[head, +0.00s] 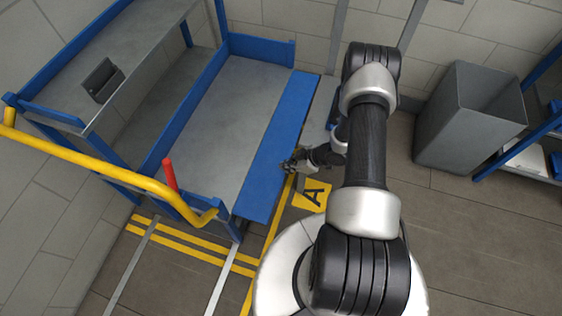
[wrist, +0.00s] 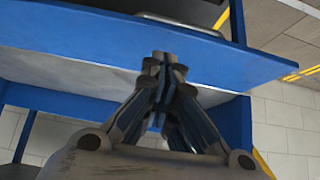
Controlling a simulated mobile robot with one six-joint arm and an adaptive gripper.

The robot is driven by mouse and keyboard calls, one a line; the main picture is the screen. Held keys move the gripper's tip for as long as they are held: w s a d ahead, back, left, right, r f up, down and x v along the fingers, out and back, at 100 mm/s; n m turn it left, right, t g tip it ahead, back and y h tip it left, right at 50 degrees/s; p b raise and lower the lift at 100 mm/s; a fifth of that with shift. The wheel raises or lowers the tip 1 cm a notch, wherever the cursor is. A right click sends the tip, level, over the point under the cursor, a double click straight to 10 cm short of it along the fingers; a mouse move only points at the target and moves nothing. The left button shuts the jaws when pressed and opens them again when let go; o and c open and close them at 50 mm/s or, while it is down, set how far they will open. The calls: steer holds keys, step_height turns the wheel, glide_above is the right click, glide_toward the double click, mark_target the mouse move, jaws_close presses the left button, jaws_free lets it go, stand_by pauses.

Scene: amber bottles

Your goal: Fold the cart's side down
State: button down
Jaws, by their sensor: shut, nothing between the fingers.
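The cart has a blue frame and grey shelves (head: 232,110). Its long blue side panel (head: 275,150) runs along the lower deck's near edge and leans outward, its broad face showing from above. How far down it hangs I cannot tell. In the wrist view the blue panel (wrist: 90,42) spans the picture beside the pale deck (wrist: 60,75). My gripper (head: 292,163) is beside the panel's outer edge; whether it touches is unclear. In the wrist view my gripper (wrist: 165,65) has its fingers together, with nothing between them. A red lever (head: 169,174) stands up at the cart's handle end.
A yellow handle (head: 100,168) curves around the cart's near left end. A black object (head: 102,80) lies on the upper shelf. A grey bin (head: 470,118) and a blue rack stand at right. A yellow "A" floor mark (head: 312,194) lies beside the cart; floor around it is clear.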

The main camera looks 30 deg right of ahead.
mark_target(284, 175)
steer(key=f, duration=0.2)
steer(key=s+d+f+b, duration=0.1)
steer(key=shift+f+t+y, duration=0.2)
steer(key=shift+t+y, duration=0.2)
steer(key=shift+f+t+y, duration=0.6)
steer(key=shift+f, duration=0.5)
steer(key=shift+r, duration=0.1)
